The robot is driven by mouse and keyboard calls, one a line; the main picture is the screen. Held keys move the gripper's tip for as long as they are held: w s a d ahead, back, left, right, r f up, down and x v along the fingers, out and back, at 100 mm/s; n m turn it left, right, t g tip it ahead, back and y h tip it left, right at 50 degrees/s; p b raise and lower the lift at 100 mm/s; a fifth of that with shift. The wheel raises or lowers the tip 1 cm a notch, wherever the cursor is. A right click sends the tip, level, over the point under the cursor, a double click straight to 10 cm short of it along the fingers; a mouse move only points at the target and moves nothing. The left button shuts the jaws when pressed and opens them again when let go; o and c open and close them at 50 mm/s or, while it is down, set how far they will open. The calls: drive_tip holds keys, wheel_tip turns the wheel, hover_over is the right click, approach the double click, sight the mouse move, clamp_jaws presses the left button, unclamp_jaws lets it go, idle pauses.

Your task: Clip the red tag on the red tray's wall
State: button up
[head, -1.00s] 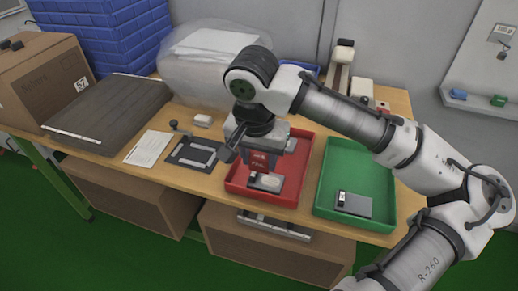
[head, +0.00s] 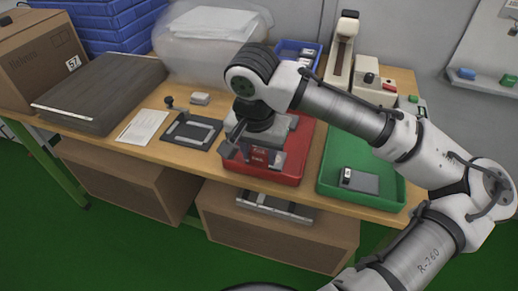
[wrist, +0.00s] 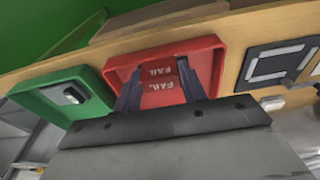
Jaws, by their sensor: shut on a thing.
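The red tray (head: 289,178) stands on the wooden table, left of the green tray. My gripper (head: 257,154) is over the tray's front part, pointing down, shut on the red tag (head: 259,160), which bears white FAIL lettering. In the wrist view the tag (wrist: 160,80) sits between the two dark fingers, close to the tray's front wall (wrist: 165,47). I cannot tell whether the tag touches that wall or straddles it.
The green tray (head: 334,150) with a grey device (head: 360,181) stands at right. A black fixture (head: 191,132) and a paper sheet (head: 142,127) lie at left. A blue bin (head: 299,52) and a tall white-and-brown apparatus (head: 342,52) stand behind.

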drive_tip(key=shift+s+f, duration=0.25)
idle(0.8)
drive_tip(key=shift+f+b, duration=0.4)
drive_tip(key=shift+f, duration=0.45)
idle(1.1)
drive_tip(key=o, duration=1.1)
drive_tip(key=shift+c, duration=0.2)
drive_tip(key=shift+r, duration=0.1)
drive_tip(key=shift+r+p, duration=3.5)
drive_tip(key=shift+p, duration=0.05)
drive_tip(key=shift+s+f, duration=0.1)
drive_tip(key=shift+f, duration=0.05)
